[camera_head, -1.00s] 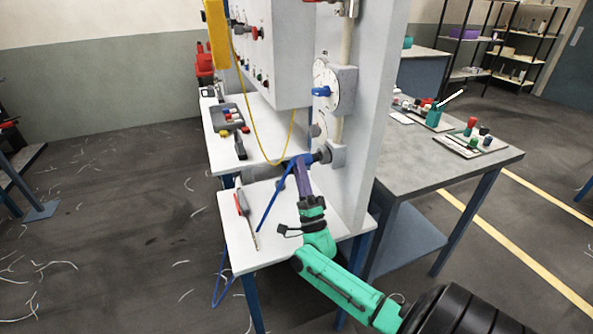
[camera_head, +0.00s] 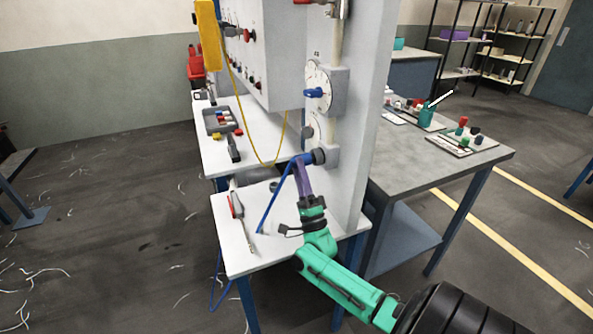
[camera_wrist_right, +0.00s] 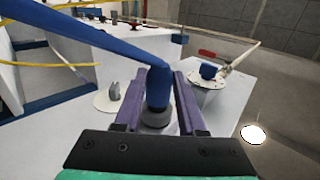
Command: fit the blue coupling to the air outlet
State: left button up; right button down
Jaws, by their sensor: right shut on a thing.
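The blue coupling (camera_head: 303,160) is at the end of a blue hose, between the purple fingers of my right gripper (camera_head: 303,178). In the right wrist view the coupling (camera_wrist_right: 158,88) stands between the shut fingers (camera_wrist_right: 158,100). Its lower end meets a dark grey round fitting, the air outlet (camera_wrist_right: 155,119). In the head view the air outlet (camera_head: 319,156) sticks out of the light panel, right beside the coupling. I cannot tell whether the coupling is fully seated on it. My left gripper is not in view.
The blue hose (camera_head: 271,202) slants down to the white bench (camera_head: 238,262). A screwdriver (camera_head: 238,215) lies there. Above the outlet is a round dial with a blue handle (camera_head: 314,93). A yellow cable (camera_head: 262,150) hangs at the left. The grey table (camera_head: 400,172) stands right.

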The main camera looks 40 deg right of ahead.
jog(key=shift+d, duration=0.15)
jog(key=shift+c, duration=2.1)
grip_release()
jog(key=shift+s+d, duration=0.1)
jog(key=b+v, duration=0.4)
jog(key=v, duration=1)
jog(key=shift+f+b, duration=0.25)
jog(key=shift+b, duration=0.05)
jog(key=shift+s, duration=0.15)
